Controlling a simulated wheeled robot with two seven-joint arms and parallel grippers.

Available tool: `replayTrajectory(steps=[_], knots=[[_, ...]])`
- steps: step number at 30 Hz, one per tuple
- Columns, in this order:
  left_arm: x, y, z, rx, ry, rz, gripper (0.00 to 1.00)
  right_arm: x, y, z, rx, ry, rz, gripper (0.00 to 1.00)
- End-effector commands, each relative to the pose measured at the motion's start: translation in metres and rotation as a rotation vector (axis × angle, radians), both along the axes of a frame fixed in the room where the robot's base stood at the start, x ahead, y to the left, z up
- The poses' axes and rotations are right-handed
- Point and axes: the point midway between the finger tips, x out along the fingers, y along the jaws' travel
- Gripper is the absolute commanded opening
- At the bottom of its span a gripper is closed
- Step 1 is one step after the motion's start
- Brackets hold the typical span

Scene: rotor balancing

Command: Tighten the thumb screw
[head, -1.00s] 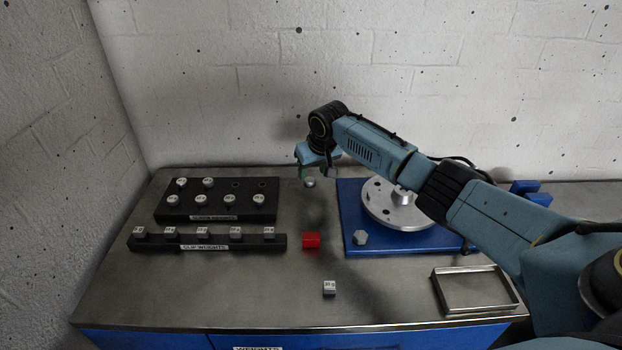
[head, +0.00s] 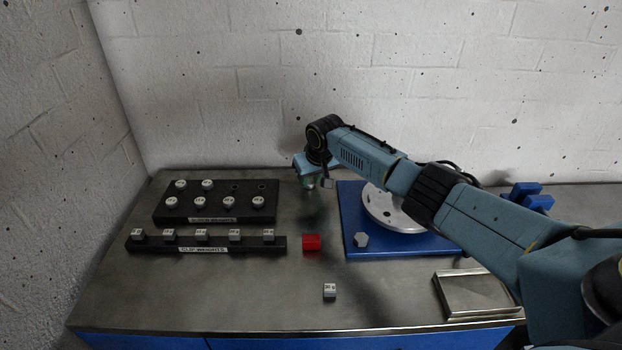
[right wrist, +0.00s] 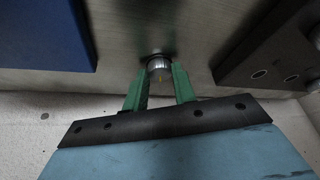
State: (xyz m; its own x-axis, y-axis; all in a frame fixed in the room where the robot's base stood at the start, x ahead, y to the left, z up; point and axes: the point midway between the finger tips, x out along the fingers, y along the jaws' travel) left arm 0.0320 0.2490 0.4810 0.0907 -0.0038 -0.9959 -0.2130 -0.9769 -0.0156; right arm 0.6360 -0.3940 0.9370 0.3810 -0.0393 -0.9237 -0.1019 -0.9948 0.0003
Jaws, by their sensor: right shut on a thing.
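My right gripper (head: 309,183) is shut on a small silver cylinder. The cylinder (right wrist: 160,68) shows between the green fingers in the right wrist view, with a small yellow mark on it. I cannot tell whether it is the thumb screw, or whether it touches the table. The gripper points down between the black weight rack and the blue base (head: 352,198). A grey hexagonal knob (head: 361,239) is at the base's front left. My left gripper is not in view.
The black screw-weight rack (head: 215,212) holds several weights and has two empty holes. A clip-weight rail (head: 270,243) stands before it. A red block (head: 311,242), a small labelled weight (head: 329,290) and a metal tray (head: 440,299) are on the table. The front left is clear.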

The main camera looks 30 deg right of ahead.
Motion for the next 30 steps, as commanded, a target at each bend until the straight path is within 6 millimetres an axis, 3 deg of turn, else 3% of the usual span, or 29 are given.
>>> replayTrajectory(steps=[5,15,26,27,30], knots=[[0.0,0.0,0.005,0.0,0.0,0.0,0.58,0.0,0.001,0.001,0.001,0.001,-0.018,0.04],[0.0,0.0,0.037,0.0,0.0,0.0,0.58,0.0,0.003,0.003,0.002,0.003,-0.234,0.04],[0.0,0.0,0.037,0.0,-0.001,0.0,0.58,0.0,0.002,0.0,0.001,0.001,-0.269,0.04],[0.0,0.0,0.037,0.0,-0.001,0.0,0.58,0.0,0.002,-0.001,0.001,0.001,-0.269,0.29],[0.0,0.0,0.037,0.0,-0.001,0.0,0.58,0.0,0.002,-0.001,0.001,0.001,-0.268,0.42]])
